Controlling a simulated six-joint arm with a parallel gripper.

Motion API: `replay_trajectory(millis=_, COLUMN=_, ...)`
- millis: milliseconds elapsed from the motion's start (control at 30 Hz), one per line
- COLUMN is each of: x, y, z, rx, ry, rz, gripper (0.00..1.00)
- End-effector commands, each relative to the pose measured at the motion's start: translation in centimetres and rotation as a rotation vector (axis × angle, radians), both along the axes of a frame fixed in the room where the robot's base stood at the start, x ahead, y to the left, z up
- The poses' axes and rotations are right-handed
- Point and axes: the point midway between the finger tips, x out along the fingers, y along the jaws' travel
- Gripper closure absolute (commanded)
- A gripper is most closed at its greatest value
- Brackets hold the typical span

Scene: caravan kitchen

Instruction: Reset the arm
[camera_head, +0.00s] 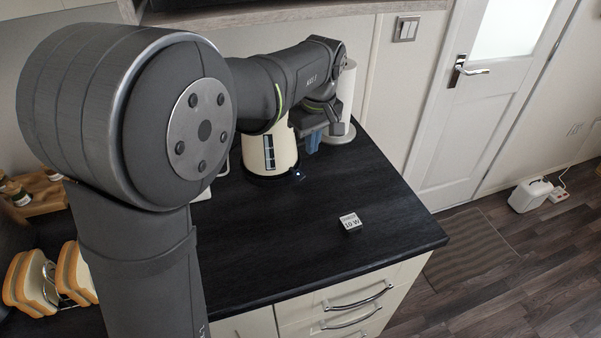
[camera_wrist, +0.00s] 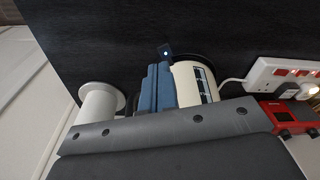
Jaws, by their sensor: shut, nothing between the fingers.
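My gripper (camera_head: 313,142) hangs over the back of the black worktop (camera_head: 385,205), between a cream kettle (camera_head: 257,152) and a white paper towel roll on a stand (camera_head: 347,90). Its blue fingers are shut and hold nothing. In the wrist view the blue fingers (camera_wrist: 155,88) lie close together, with the kettle (camera_wrist: 188,82) to their right and the roll (camera_wrist: 97,103) to their left. I cannot tell whether the gripper touches either one. My arm hides part of the kettle and the roll in the head view.
A small white-labelled box (camera_head: 350,222) sits alone near the front of the worktop, with clear room around it. A toast rack with bread (camera_head: 42,282) stands at the left. The wrist view shows a power strip (camera_wrist: 262,72) and a red object (camera_wrist: 284,114) at the right.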

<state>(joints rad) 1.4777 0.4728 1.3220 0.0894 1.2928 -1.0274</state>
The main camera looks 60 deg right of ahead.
Motion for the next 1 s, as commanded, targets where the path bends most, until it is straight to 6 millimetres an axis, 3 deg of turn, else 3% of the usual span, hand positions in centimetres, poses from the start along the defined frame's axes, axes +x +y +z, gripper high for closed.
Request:
replay_trajectory(millis=200, x=-0.2, y=0.1, z=1.7, rx=0.0, ry=0.0, rz=0.0, gripper=1.0)
replay_trajectory(millis=633, x=-0.1, y=0.1, z=1.6, rx=0.001, ry=0.0, rz=0.0, gripper=1.0)
replay_trajectory(millis=833, x=0.0, y=0.1, z=0.2, rx=0.004, ry=0.0, rz=0.0, gripper=1.0)
replay_trajectory(millis=1000, x=0.2, y=0.0, z=-2.3, rx=0.004, ry=0.0, rz=0.0, gripper=1.0)
